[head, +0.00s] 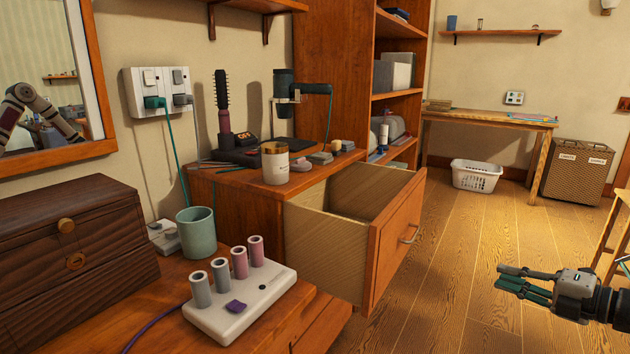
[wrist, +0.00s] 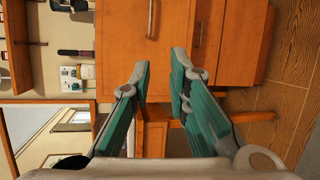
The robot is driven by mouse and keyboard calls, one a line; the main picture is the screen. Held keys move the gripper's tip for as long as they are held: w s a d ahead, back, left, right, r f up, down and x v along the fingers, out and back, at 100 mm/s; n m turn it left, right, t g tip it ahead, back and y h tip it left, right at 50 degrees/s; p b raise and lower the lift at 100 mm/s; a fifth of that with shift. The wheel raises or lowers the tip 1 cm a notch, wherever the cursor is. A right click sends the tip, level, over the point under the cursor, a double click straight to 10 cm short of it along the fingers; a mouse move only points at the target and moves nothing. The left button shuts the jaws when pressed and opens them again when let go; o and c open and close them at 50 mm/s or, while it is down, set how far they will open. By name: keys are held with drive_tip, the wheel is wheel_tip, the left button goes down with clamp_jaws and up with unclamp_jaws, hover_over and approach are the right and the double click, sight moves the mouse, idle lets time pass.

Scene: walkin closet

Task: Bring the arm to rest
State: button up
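My gripper (head: 508,281) is at the lower right of the head view, over the wooden floor and right of the open drawer (head: 399,240). It points left and is clear of the furniture. In the wrist view my gripper (wrist: 159,75) shows two teal-padded fingers with a gap between their tips. Nothing is between them. Part of my arm runs out of the head view at the right edge.
A heated roller base (head: 238,310) and a green cup (head: 197,232) stand on the near dresser. A jar (head: 275,163) stands on the cabinet behind. A white basket (head: 475,176) and a wicker hamper (head: 577,172) stand far back. The middle floor is clear.

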drive_tip(key=s+a+r+n+g, duration=0.3)
drive_tip(key=s+a+n+g, duration=0.1)
drive_tip(key=a+n, duration=0.35)
drive_tip(key=s+a+r+n+g, duration=0.2)
drive_tip(key=s+a+n+g, duration=0.15)
drive_tip(key=a+n, duration=0.45)
drive_tip(key=s+a+r+n+g, duration=0.3)
drive_tip(key=s+a+n+g, duration=0.15)
drive_tip(key=a+n, duration=0.35)
drive_tip(key=s+a+r+n+g+h, duration=0.2)
drive_tip(key=s+a+n+h, duration=0.25)
drive_tip(key=s+n, duration=0.7)
drive_tip(key=s+d+n+t+h, duration=0.1)
drive_tip(key=s+d+n+h, duration=0.25)
drive_tip(key=s+n, duration=0.75)
wheel_tip(320, 180, up, 27)
drive_tip(key=t+p, duration=0.4)
drive_tip(key=p, duration=2.2)
drive_tip(key=shift+s+d+r+m+h, duration=0.2)
drive_tip(key=shift+s+d+m+h, duration=0.1)
drive_tip(key=shift+s+h, duration=0.1)
